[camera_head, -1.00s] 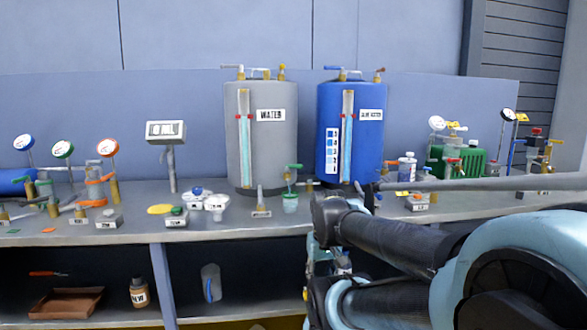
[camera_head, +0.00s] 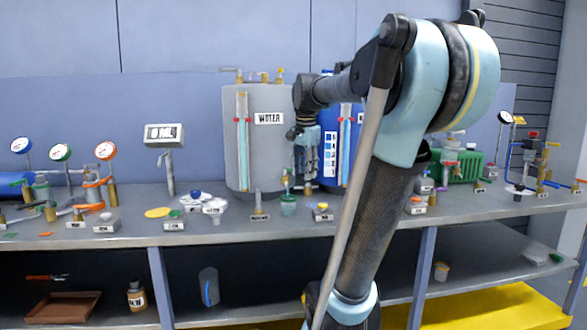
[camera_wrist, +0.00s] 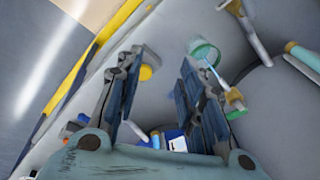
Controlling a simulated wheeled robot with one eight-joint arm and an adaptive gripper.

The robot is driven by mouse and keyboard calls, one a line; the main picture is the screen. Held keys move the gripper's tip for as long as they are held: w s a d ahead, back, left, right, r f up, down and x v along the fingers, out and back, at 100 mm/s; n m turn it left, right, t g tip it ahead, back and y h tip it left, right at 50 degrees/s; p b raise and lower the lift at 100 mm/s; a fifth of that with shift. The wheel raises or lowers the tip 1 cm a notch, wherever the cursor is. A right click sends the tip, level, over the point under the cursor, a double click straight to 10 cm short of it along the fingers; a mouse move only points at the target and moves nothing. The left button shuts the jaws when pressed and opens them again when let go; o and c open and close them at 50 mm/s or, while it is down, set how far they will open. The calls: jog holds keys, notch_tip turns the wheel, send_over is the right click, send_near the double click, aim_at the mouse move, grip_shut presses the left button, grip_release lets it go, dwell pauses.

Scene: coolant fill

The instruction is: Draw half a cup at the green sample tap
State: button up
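A small green-rimmed cup (camera_head: 289,204) stands on the bench below the brass sample tap (camera_head: 286,180), in front of the grey WATER tank (camera_head: 262,150). In the wrist view the cup (camera_wrist: 203,52) lies just beyond my right finger, with the brass tap (camera_wrist: 233,97) and its green handle (camera_wrist: 237,114) beside it. A thin pale blue line runs between tap and cup; I cannot tell whether it is liquid. My gripper (camera_head: 306,178) hangs just right of the tap, pointing down. In the wrist view its fingers (camera_wrist: 158,66) are apart, with no object held between them. The cup's level is unclear.
The blue tank (camera_head: 355,150) stands close behind my arm, partly hidden. A small labelled block (camera_head: 321,212) sits right of the cup. A digital readout on a post (camera_head: 164,135) and gauges (camera_head: 106,151) stand to the left. The bench's front strip is mostly clear.

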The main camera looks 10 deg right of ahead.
jog(key=w+a+r+m, duration=0.1)
jog(key=w+r+m, duration=0.4)
jog(key=w+r, duration=0.3)
jog(key=w+r+m, duration=0.4)
jog(key=w+r, duration=0.1)
jog(key=w, duration=0.5)
jog(key=w+f, duration=0.1)
jog(key=f, duration=0.4)
jog(key=w+f, duration=0.1)
jog(key=f, duration=0.5)
jog(key=w+f, duration=0.1)
jog(key=f, duration=0.4)
jog(key=shift+w+d+f, duration=0.1)
jog(key=shift+d+f, duration=0.2)
jog(key=shift+c, duration=0.2)
grip_shut()
